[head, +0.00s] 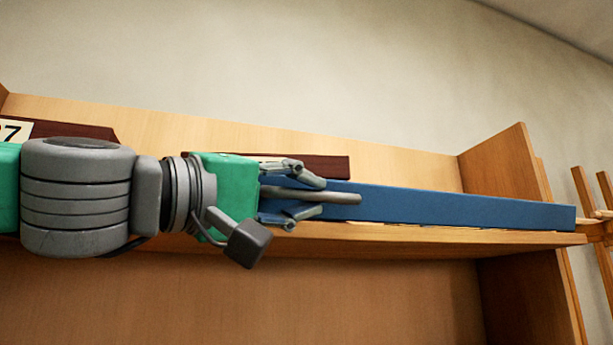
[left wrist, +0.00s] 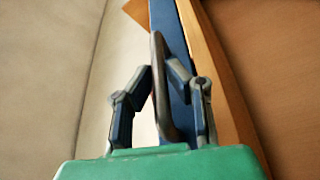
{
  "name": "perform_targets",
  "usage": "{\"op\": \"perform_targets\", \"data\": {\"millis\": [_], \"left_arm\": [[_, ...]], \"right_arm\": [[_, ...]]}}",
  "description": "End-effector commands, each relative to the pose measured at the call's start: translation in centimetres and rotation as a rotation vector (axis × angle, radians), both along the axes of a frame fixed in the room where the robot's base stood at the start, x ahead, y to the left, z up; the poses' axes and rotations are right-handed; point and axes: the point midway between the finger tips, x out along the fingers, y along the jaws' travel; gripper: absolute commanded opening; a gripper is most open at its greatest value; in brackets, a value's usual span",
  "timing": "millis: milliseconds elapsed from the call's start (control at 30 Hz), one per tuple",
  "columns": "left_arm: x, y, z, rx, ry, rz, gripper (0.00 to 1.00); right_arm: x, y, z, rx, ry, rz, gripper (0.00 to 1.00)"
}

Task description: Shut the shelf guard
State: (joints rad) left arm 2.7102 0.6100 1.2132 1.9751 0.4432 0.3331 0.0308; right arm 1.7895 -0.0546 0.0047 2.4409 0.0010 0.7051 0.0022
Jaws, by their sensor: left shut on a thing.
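The shelf guard (head: 450,204) is a long blue bar. It runs along the front edge of the wooden shelf (head: 430,239), from my gripper to the right end. A grey bar handle (head: 345,198) is on its front near its left visible part. My left gripper (head: 316,196) comes in from the left and is shut on this handle. In the left wrist view the handle (left wrist: 158,60) passes between the two fingers, with the blue guard (left wrist: 167,22) beyond. The guard's left end is hidden behind my gripper. My right gripper is not in view.
Dark red-brown pieces (head: 325,166) are on the shelf behind the guard, and a pale number label (head: 14,131) is at the left. A wooden side panel (head: 505,165) closes the right end. Wooden posts (head: 588,200) stand farther right. The space above the shelf is clear.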

Motion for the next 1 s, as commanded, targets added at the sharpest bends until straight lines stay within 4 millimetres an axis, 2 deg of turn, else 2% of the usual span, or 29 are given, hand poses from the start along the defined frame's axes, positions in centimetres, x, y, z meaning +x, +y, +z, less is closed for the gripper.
{"op": "perform_targets", "data": {"millis": [33,100,400,1000], "left_arm": [[0.2,0.1,0.8,-0.012,0.037,0.002,0.0],[0.3,0.1,1.0,-0.028,0.086,0.002,0.0],[0.8,0.3,1.3,-0.076,0.237,0.002,0.0],[1.1,0.3,1.0,-0.093,0.295,0.0,0.0]], "right_arm": [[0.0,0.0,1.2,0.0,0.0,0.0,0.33],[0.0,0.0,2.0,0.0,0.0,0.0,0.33],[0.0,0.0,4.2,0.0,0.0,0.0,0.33],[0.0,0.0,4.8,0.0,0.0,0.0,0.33]]}}
